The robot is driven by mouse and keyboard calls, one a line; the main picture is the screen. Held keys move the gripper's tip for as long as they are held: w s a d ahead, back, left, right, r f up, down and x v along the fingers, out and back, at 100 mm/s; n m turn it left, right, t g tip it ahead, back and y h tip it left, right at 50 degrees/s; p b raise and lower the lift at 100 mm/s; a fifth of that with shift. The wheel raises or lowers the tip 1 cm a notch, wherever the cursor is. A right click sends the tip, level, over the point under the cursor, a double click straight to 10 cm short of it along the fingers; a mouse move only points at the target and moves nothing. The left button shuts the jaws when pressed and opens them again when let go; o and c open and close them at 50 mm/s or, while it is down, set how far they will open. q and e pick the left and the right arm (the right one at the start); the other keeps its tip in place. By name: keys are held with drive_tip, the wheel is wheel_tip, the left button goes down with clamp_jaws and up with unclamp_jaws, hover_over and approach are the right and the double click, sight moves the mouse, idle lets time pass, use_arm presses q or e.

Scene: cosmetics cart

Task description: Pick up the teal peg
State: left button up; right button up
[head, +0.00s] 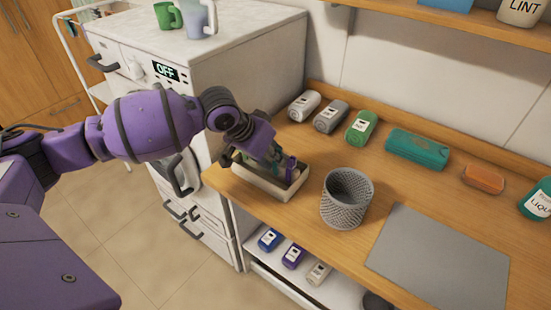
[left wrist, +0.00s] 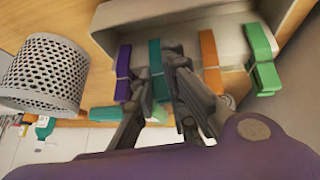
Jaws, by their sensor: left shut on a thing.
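The teal peg (left wrist: 155,70) stands at the near wall of a pale tray (left wrist: 120,12) in the left wrist view. My left gripper (left wrist: 160,76) is shut on it, with a finger on each side. I cannot tell whether the peg still touches the tray wall. A purple peg (left wrist: 123,72) is to its left, and an orange peg (left wrist: 210,62) and a green peg (left wrist: 262,58) are to its right. In the head view my left gripper (head: 275,158) is over the tray (head: 268,190) and largely hides the teal peg. My right gripper is not in view.
A grey mesh basket (head: 347,200) stands close to the right of the tray. A grey mat (head: 440,262) lies farther right. A white appliance (head: 240,60) rises behind my left arm.

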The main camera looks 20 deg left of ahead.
use_arm(q)
drive_tip(key=shift+a+f, duration=0.2)
drive_tip(key=shift+f, duration=0.05)
